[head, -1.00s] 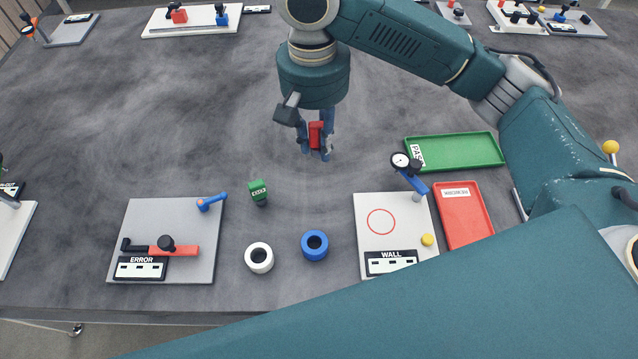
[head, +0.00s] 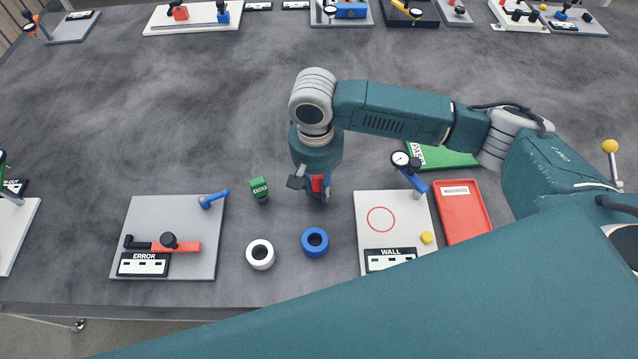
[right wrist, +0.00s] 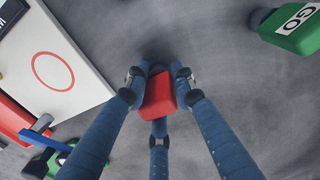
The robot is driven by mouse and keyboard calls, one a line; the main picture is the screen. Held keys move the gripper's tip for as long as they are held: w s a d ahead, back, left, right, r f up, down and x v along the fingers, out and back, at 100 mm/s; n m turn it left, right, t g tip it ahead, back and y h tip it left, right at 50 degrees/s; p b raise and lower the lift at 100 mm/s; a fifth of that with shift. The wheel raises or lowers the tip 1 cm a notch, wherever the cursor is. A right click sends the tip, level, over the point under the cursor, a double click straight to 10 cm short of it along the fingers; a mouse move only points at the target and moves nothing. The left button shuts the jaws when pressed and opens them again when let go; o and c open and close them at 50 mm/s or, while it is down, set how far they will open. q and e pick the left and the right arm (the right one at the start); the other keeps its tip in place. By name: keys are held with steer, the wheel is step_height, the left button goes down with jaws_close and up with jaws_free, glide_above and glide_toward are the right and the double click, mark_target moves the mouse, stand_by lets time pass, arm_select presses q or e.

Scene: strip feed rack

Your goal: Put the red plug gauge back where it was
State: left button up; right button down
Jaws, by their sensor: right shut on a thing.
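The red plug gauge (head: 317,184) is held between the fingers of my right gripper (head: 318,194) in the head view. In the right wrist view the fingers (right wrist: 158,92) close around its red block (right wrist: 158,97); its lower end is hidden. The gripper points down over the table, behind the blue ring (head: 315,242) and right of the green GO gauge (head: 259,189). The green gauge also shows in the right wrist view (right wrist: 290,30). I cannot tell whether the red gauge touches the table. My left gripper is not in view.
A white ring (head: 260,255) stands left of the blue one. The ERROR plate (head: 205,235) lies at left. The WALL plate (head: 405,225) with a dial stand is at right, beside a red tray (head: 463,213) and green tray (head: 450,160). Bare table surrounds the green gauge.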

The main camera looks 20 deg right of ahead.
steer(key=c, duration=1.5)
jaws_free()
steer(key=shift+f, duration=0.15)
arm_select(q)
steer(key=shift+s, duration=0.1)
arm_select(e)
steer(key=shift+o, duration=0.2)
steer(key=shift+r, duration=0.5)
steer(key=r, duration=0.3)
steer(key=r+b, duration=0.1)
steer(key=r, duration=0.7)
steer(key=shift+w+a+b, duration=0.1)
steer(key=shift+a+b, duration=0.15)
steer(key=shift+b, duration=0.05)
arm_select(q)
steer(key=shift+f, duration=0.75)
arm_select(e)
steer(key=shift+r, duration=0.2)
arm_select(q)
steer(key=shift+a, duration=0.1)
arm_select(e)
steer(key=shift+f, duration=0.1)
